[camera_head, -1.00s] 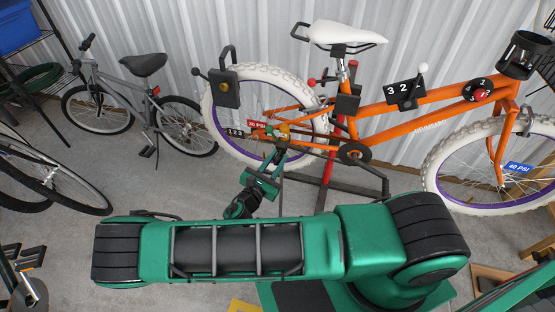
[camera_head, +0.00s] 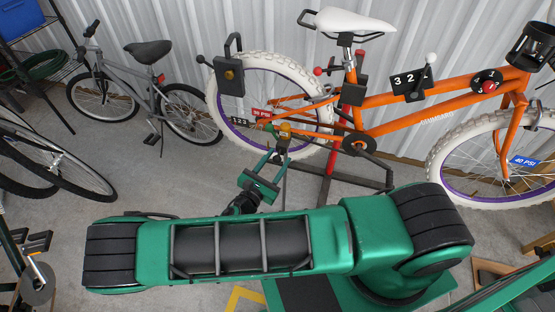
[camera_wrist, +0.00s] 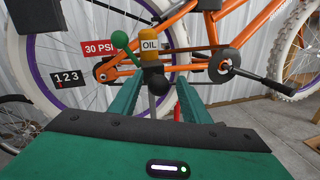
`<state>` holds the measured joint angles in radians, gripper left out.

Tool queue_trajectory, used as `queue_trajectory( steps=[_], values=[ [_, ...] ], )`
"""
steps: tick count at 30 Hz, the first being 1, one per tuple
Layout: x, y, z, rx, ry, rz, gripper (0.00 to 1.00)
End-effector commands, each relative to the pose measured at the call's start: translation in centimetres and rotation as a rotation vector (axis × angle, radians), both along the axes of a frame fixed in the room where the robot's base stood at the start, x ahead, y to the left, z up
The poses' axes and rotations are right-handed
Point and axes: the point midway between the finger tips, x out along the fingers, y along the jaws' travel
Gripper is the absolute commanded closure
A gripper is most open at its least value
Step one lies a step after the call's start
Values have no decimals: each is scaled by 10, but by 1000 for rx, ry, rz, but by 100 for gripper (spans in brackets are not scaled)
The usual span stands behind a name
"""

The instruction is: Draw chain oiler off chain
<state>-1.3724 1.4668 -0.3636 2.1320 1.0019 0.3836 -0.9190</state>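The chain oiler (camera_wrist: 152,50) is a yellow-orange body with a white OIL label (camera_wrist: 150,45), a green ball-ended lever (camera_wrist: 120,40) and a black round knob (camera_wrist: 155,83). It sits at the chain by the rear wheel of the orange bike (camera_head: 400,127); the oiler also shows small in the head view (camera_head: 284,130). The chain (camera_wrist: 185,68) runs from the rear hub to the crank (camera_wrist: 222,66). My gripper (camera_wrist: 157,98) is open, its green fingers apart on either side below the oiler. The knob appears between the fingertips, with no visible contact. My gripper is also in the head view (camera_head: 277,157).
A dark repair stand with a red post (camera_head: 331,160) holds the bike. A 1 2 3 plate (camera_wrist: 67,79) and 30 PSI tag (camera_wrist: 99,47) are left of the oiler. The crank arm (camera_wrist: 265,82) sticks out at right. A grey bike (camera_head: 150,85) stands at left.

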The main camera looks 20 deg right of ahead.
Motion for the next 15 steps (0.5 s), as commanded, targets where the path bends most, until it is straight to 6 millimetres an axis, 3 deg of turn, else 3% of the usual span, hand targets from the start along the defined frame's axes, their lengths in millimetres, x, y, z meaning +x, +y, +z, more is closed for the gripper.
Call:
queue_trajectory(
  steps=[7, 15],
  values=[
    [-6, 8, 0, 2, 0, 2, 57],
    [-38, 43, -1, 3, 0, 4, 57]
  ],
)
